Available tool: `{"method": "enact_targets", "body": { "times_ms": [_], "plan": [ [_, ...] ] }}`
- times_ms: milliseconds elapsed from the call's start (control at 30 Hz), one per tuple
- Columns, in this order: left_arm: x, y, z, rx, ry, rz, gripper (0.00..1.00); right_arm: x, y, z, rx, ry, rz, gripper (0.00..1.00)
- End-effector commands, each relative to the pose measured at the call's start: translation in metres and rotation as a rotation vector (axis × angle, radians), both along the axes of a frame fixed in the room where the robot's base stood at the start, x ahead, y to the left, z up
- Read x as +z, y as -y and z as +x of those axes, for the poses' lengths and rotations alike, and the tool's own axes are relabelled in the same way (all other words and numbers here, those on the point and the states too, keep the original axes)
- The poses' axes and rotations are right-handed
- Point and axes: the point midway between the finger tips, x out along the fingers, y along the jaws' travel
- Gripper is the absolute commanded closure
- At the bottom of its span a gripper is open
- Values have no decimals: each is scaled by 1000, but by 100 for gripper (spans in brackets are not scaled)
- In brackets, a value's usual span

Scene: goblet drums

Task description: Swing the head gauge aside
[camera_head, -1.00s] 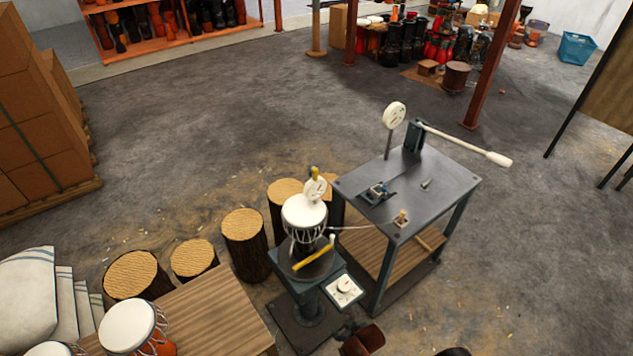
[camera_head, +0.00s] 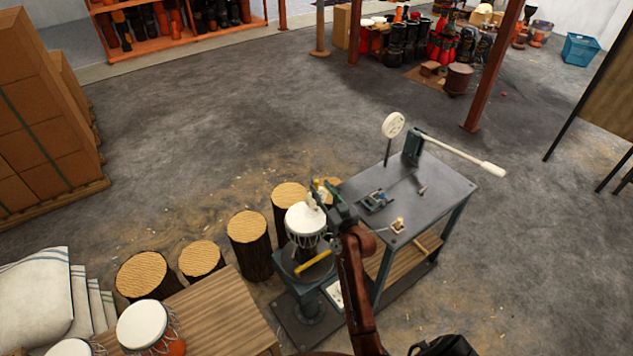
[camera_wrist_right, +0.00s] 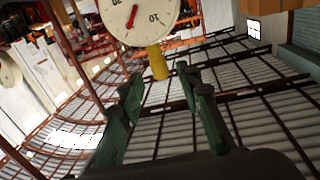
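The head gauge shows in the right wrist view as a white round dial (camera_wrist_right: 138,14) with a red needle, above a yellow grip (camera_wrist_right: 157,62). In the head view its white part (camera_head: 312,199) is largely hidden by my gripper, above a white-headed goblet drum (camera_head: 305,218) on a dark stand (camera_head: 290,264). My right gripper (camera_head: 328,200) is right beside the gauge. In the right wrist view its green fingers (camera_wrist_right: 160,88) are spread, with the yellow grip seen beyond the gap between them, not clasped. My left gripper is not in view.
A dark metal table (camera_head: 440,190) stands right of the drum, with a long white-handled lever (camera_head: 460,154) and a round dial (camera_head: 392,125). Log stools (camera_head: 249,240) and a wooden table (camera_head: 215,315) lie to the left.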

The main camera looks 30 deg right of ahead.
Motion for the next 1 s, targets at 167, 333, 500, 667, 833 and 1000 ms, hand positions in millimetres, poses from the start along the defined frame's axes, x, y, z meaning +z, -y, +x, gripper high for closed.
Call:
{"method": "enact_targets", "body": {
  "times_ms": [167,333,500,667,833,1000],
  "plan": [
    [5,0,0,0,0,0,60,1,2,27,1,0,1,68],
    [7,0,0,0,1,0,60,0,3,40,1,-2,-1,68],
    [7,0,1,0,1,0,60,-1,3,42,0,-2,-2,68],
    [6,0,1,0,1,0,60,-1,3,41,1,-2,-1,70],
    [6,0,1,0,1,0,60,-1,3,41,1,-2,-1,82],
    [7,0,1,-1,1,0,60,-1,3,41,1,-2,-1,93]
  ]
}}
